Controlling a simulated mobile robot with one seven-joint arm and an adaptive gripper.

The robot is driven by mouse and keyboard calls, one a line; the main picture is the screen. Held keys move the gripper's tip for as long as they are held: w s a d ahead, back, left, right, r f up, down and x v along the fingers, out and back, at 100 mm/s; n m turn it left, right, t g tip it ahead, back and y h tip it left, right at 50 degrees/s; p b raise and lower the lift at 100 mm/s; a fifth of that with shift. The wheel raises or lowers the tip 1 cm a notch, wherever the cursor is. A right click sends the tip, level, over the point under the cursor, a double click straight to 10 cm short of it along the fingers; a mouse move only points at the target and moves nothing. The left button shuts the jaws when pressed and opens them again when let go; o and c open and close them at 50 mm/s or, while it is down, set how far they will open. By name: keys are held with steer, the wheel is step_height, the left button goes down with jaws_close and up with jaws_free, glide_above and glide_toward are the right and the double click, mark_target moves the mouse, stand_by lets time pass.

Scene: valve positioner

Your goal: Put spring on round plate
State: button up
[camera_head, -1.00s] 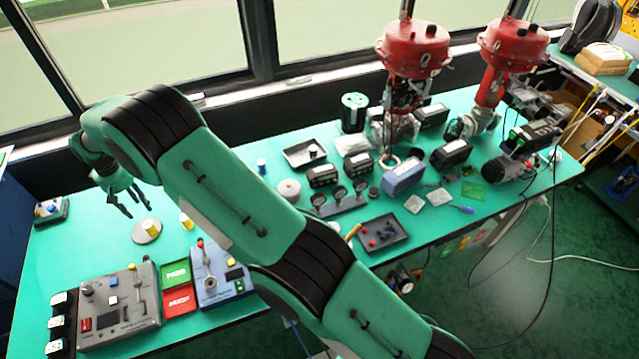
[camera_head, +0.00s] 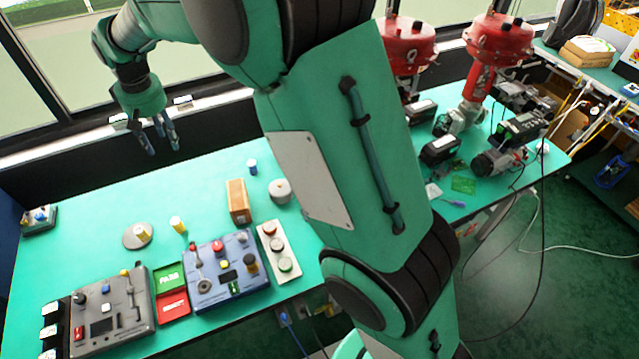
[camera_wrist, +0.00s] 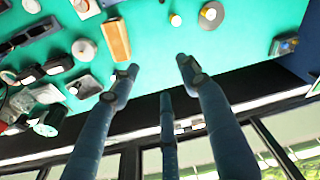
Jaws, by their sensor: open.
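The round plate (camera_head: 130,238) is a grey disc lying on the green table at the left in the head view. A small yellow piece (camera_head: 144,233) stands on it. Another small yellow and white piece (camera_head: 177,224) stands on the table just right of the plate. Coils are too small to make out, so I cannot tell which piece is the spring.
A wooden block (camera_head: 238,201), a grey round part (camera_head: 280,190) and a small blue-topped piece (camera_head: 252,167) stand to the right. Control boxes (camera_head: 110,312) line the front edge. My arm hides the table's middle. Table between plate and window is clear.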

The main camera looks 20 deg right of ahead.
steer(key=s+d+r+m+t, duration=0.1)
steer(key=s+d+r, duration=0.6)
steer(key=s+d, duration=0.3)
steer(key=s+d+r+m+t, duration=0.1)
steer(key=s+d+r+m, duration=0.1)
steer(key=s+d+r, duration=0.7)
steer(key=s+d+f, duration=0.1)
steer(key=s+d, duration=0.3)
steer(key=s, duration=0.3)
steer(key=s+d+f+m+t, duration=0.1)
steer(key=s+d, duration=0.3)
steer(key=s, duration=0.4)
steer(key=s+d+f+m+t, duration=0.1)
steer(key=s+d+f, duration=0.2)
steer(key=s, duration=0.5)
steer(key=shift+d+f+h, duration=0.15)
steer(key=shift+d+h, duration=0.15)
steer(key=shift+d, duration=0.35)
steer(key=shift+s, duration=0.1)
step_height(320, 180, down, 3)
steer(key=b, duration=0.3)
steer(key=shift+f, duration=0.1)
